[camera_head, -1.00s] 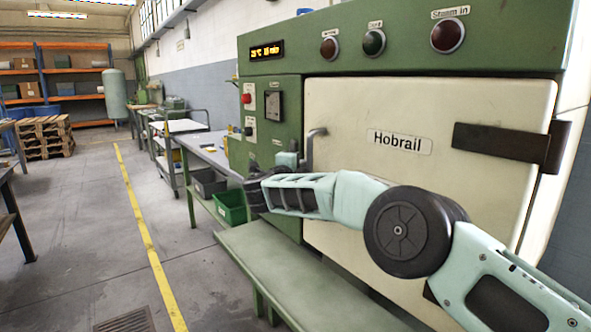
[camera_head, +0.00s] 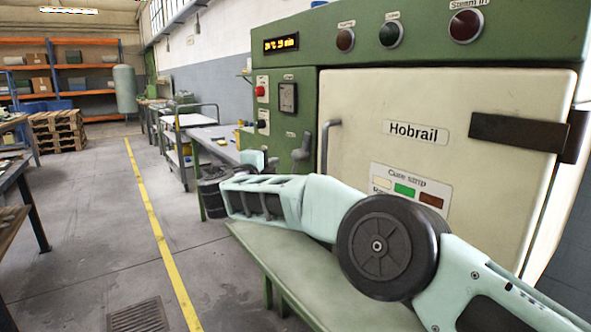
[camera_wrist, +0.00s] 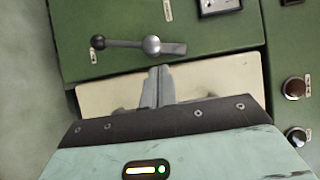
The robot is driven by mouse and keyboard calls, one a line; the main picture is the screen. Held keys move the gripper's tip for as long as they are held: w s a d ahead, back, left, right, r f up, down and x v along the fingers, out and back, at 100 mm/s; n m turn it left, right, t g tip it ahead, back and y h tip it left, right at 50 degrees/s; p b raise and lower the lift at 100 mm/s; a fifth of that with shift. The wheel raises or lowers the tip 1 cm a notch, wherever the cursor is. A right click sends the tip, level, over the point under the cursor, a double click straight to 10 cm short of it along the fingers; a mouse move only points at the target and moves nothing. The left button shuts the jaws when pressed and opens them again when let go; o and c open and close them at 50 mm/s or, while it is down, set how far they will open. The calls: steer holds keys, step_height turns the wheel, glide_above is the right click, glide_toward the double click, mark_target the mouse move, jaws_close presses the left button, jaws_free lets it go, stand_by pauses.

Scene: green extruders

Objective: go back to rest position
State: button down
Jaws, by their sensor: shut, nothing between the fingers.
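In the wrist view the lever (camera_wrist: 150,45) shows beyond the fingertips, with a dark knob at one end. The cream door (camera_head: 440,95) is closed, and my arm crosses in front of its lower part.
A green bench (camera_head: 290,270) runs below my arm along the machine. A door handle (camera_head: 328,145) sticks out beside the lever. A grey worktable (camera_head: 215,145) and a trolley stand behind. The floor left of the yellow line (camera_head: 150,215) is mostly open.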

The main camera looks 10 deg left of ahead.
steer(key=s+a+r+n+g+y+p, duration=0.1)
steer(key=s+a+r+n+y+p, duration=0.1)
steer(key=s+a+r+n+y, duration=0.35)
steer(key=s+a+r+n+g+y+p, duration=0.1)
steer(key=s+a+r+n+y+p, duration=0.15)
steer(key=r+n+y, duration=0.55)
steer(key=s+d+f+n+g+y, duration=0.1)
steer(key=s+f+n+g+y, duration=0.1)
steer(key=s+n+g, duration=0.45)
steer(key=s+d+f+n+g+h+p, duration=0.1)
steer(key=s+d+f+n+g+h, duration=0.2)
steer(key=s+d, duration=0.8)
steer(key=s+d+f+n+g+h+p, duration=0.2)
steer(key=s+d+f, duration=0.4)
steer(key=s+d, duration=0.6)
steer(key=s+d+f+n+g+h+p, duration=0.2)
steer(key=s+d+f+n+g+h, duration=0.1)
steer(key=s+d, duration=0.8)
steer(key=shift+s+d+f+n+g+h, duration=0.4)
steer(key=shift+d+f+h, duration=0.35)
steer(key=shift+d+h, duration=0.3)
